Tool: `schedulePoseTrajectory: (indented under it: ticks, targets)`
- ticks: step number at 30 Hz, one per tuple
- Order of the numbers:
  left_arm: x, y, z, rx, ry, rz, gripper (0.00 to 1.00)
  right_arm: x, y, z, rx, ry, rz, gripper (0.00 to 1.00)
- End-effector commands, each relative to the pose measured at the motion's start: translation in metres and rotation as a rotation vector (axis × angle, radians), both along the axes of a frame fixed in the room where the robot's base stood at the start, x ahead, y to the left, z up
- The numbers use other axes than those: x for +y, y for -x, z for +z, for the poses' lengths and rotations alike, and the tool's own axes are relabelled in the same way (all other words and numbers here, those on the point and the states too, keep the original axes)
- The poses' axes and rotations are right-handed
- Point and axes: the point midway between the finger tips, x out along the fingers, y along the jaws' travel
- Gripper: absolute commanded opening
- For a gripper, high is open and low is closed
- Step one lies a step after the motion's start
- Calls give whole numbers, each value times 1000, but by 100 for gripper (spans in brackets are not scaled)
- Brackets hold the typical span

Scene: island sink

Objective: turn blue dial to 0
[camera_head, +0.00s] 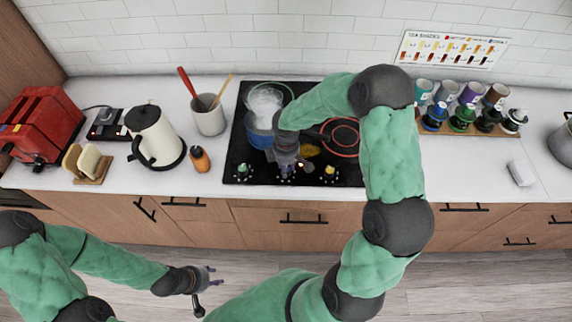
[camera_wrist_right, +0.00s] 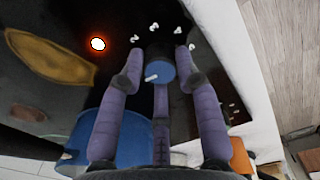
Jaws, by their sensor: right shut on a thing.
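The blue dial (camera_wrist_right: 160,73) is on the front part of the black cooktop (camera_head: 236,155), with a short white pointer mark on its top. My right gripper (camera_wrist_right: 158,64) has its purple fingers around the dial and is shut on it. In the head view the right gripper (camera_head: 286,167) is at the front of the cooktop and largely hides this dial. Small white markings sit around the dial in the wrist view, too small to read. My left gripper (camera_head: 205,288) is open and empty over the floor, in front of the cabinets.
A blue pot (camera_head: 260,137) stands on the cooktop close behind the right gripper. A green dial (camera_head: 243,170) and a yellow dial (camera_head: 329,172) flank it. A glowing orange-white light (camera_wrist_right: 98,44) shows nearby. An orange bottle (camera_head: 199,159) stands left of the cooktop.

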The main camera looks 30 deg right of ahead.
Motion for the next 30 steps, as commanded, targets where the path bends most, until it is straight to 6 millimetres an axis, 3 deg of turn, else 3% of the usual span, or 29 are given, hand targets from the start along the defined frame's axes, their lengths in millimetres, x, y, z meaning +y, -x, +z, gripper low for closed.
schedulePoseTrajectory:
  ticks: [10, 26, 27, 28, 30]
  targets:
    - [0, 0, 9, 0, 0, 0, 40, 0, 0, 1, -1, 0, 128, 1]
    - [0, 0, 9, 0, 0, 0, 40, 0, 0, 0, -1, 0, 149, 1]
    - [0, 0, 9, 0, 0, 0, 40, 0, 0, 0, -1, 1, 149, 45]
    - [0, 0, 9, 0, 0, 0, 40, 0, 0, 0, -1, 1, 149, 53]
    - [0, 0, 9, 0, 0, 0, 40, 0, 0, 0, -1, 1, 149, 57]
